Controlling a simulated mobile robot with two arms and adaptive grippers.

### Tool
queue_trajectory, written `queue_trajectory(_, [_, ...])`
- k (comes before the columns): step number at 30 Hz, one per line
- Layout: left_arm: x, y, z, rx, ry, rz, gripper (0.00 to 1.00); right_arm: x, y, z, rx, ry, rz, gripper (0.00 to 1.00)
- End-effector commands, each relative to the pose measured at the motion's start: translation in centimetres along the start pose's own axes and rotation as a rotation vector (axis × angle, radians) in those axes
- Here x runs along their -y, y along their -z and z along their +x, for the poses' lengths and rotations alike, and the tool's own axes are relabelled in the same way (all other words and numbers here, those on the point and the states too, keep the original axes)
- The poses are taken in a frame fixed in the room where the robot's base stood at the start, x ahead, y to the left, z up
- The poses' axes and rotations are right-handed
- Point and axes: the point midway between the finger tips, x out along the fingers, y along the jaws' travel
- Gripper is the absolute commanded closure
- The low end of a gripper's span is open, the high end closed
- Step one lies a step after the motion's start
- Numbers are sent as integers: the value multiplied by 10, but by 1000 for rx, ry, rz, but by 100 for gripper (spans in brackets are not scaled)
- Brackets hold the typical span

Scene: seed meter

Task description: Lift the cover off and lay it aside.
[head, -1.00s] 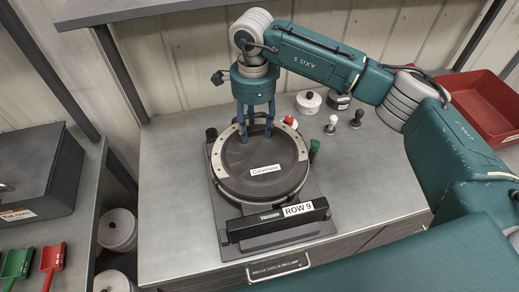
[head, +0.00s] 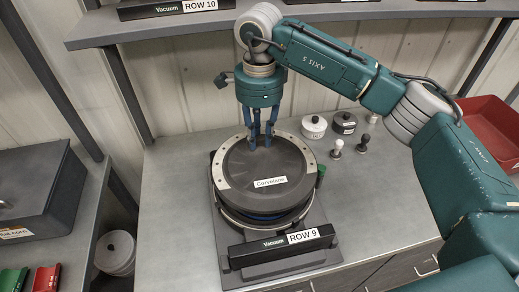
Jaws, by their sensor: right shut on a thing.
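The dark round cover (head: 268,170) has a pale riveted crescent along its edge and a white label. It is raised a little above the seed meter (head: 222,222), with a gap at the front where a blue part (head: 268,216) shows. My right gripper (head: 261,143) points down at the far part of the cover and is shut on it. The exact place of the grip is partly hidden by the fingers. The meter's base stands on the grey bench with its black "ROW 9" bar (head: 280,246) in front. My left gripper is not in view.
Two round pots, one white (head: 314,127) and one dark (head: 344,123), and two small knobbed pieces (head: 337,148) stand behind right. A red bin (head: 487,125) is at far right. The bench (head: 175,210) is clear left of the meter. A shelf (head: 150,29) hangs above.

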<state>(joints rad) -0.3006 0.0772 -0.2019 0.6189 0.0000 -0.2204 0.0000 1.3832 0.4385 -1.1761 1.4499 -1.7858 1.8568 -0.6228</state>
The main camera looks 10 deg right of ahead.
Motion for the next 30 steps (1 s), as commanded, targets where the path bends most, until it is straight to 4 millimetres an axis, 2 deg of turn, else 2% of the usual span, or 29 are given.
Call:
queue_trajectory(1, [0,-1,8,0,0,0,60,1,-1,-11,2,7,-1,100])
queue_trajectory(7, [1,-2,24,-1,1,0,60,1,-1,-63,2,7,0,100])
queue_trajectory(12, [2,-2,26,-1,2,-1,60,1,0,-108,-1,5,0,100])
queue_trajectory(15, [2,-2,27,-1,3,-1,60,0,0,-125,0,5,1,100])
queue_trajectory(21, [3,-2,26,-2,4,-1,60,0,0,-145,0,1,0,100])
queue_trajectory(30, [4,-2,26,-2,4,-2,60,0,0,-149,1,0,-1,100])
